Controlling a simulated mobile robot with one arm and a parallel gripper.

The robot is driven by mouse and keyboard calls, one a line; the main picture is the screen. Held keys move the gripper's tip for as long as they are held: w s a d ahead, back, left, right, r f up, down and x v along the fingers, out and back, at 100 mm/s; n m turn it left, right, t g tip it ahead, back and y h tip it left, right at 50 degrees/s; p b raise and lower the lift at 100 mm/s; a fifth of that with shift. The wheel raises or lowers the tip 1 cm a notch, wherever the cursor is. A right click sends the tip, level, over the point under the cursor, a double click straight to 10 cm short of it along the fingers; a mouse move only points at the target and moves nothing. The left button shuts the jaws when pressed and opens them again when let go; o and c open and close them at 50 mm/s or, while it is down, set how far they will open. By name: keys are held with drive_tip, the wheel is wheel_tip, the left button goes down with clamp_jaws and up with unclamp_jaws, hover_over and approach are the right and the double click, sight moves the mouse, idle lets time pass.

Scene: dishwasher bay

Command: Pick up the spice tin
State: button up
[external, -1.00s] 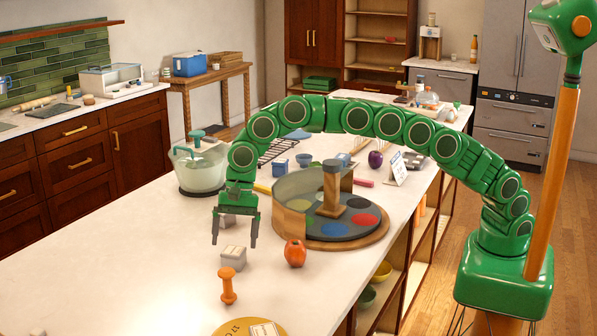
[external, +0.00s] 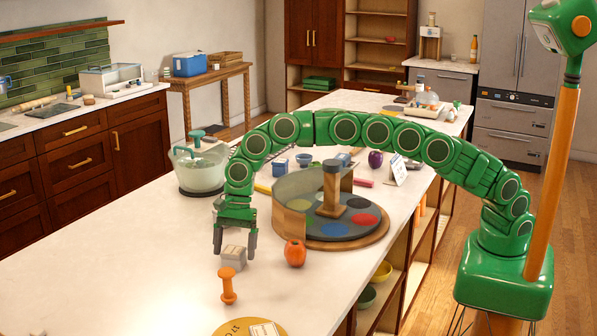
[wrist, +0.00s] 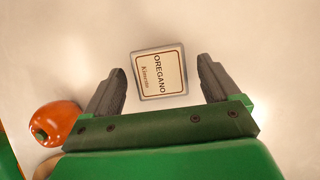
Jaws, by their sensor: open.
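The spice tin (external: 233,258) is a small grey-white box on the white counter. In the wrist view the tin (wrist: 159,75) shows its cream label reading OREGANO, slightly turned, between the two fingers. My gripper (external: 234,252) is open and points down just above and around the tin, with a finger to each side. In the wrist view my gripper (wrist: 162,76) has a gap on both sides of the tin, and no contact shows. The fingertips' exact height over the counter is hard to tell.
An orange-red tomato-like object (external: 295,253) stands close right of the tin; it also shows in the wrist view (wrist: 60,124). An orange peg-like object (external: 227,285) stands in front. A round divided turntable (external: 375,235) is behind right. The counter to the left is clear.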

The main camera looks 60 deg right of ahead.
drive_tip(key=shift+x, duration=1.1)
drive_tip(key=c, duration=1.1)
drive_tip(key=shift+r, duration=0.1)
